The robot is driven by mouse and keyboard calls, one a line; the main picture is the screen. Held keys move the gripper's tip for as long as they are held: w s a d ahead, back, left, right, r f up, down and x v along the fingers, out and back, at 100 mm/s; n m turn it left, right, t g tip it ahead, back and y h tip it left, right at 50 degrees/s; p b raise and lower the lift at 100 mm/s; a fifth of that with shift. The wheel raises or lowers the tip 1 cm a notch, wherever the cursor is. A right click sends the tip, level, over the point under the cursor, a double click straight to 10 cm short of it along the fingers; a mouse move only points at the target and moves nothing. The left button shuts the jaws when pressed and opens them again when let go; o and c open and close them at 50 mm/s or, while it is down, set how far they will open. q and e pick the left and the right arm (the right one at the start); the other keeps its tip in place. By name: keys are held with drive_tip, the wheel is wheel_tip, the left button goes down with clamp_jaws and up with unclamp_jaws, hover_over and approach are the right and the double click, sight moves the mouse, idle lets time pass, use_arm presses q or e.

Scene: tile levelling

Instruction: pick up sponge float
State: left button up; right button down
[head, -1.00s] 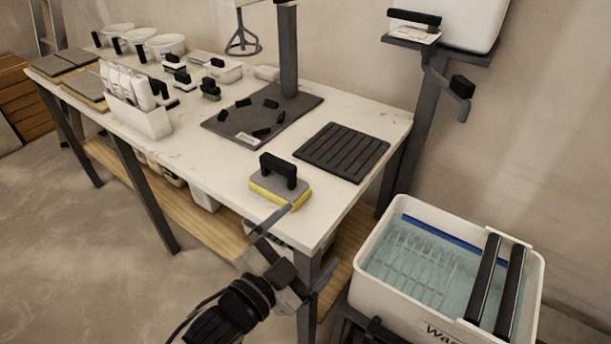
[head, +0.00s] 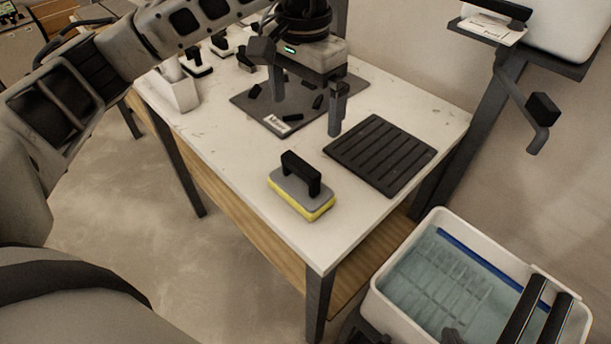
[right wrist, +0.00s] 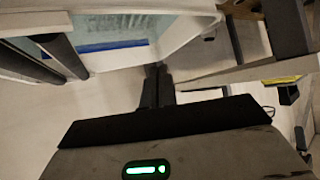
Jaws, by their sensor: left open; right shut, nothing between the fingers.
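The sponge float (head: 301,192) lies flat on the white table (head: 238,205) near its front corner. It has a grey plate, a black handle on top and a yellow sponge underneath. My left gripper (head: 308,108) is open and empty, with its fingers pointing down, above the table behind the float and apart from it. In the right wrist view my right gripper (right wrist: 157,86) is shut and empty, beside the water tub. The float's yellow edge (right wrist: 282,79) shows at the right of that view, away from the fingers.
A black ribbed mat (head: 380,154) lies right of the float. A dark board (head: 265,119) with small black pieces lies behind it, partly under my left gripper. The water tub (head: 402,262) with black rollers stands right of the table. The tabletop around the float is clear.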

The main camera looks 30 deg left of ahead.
sight(300, 163)
use_arm(q)
wheel_tip(300, 163, down, 10)
drive_tip(key=shift+a+f+p, duration=0.15)
drive_tip(key=shift+p, duration=0.25)
drive_tip(key=f, duration=0.3)
drive_tip(key=f+p, duration=0.1)
drive_tip(key=shift+s+a+f, duration=0.1)
drive_tip(key=shift+s+f, duration=0.05)
drive_tip(key=shift+s, duration=0.25)
drive_tip(key=shift+f, duration=0.5)
drive_tip(key=shift+r, duration=0.1)
drive_tip(key=c, duration=1.1)
drive_tip(key=shift+c, duration=0.2)
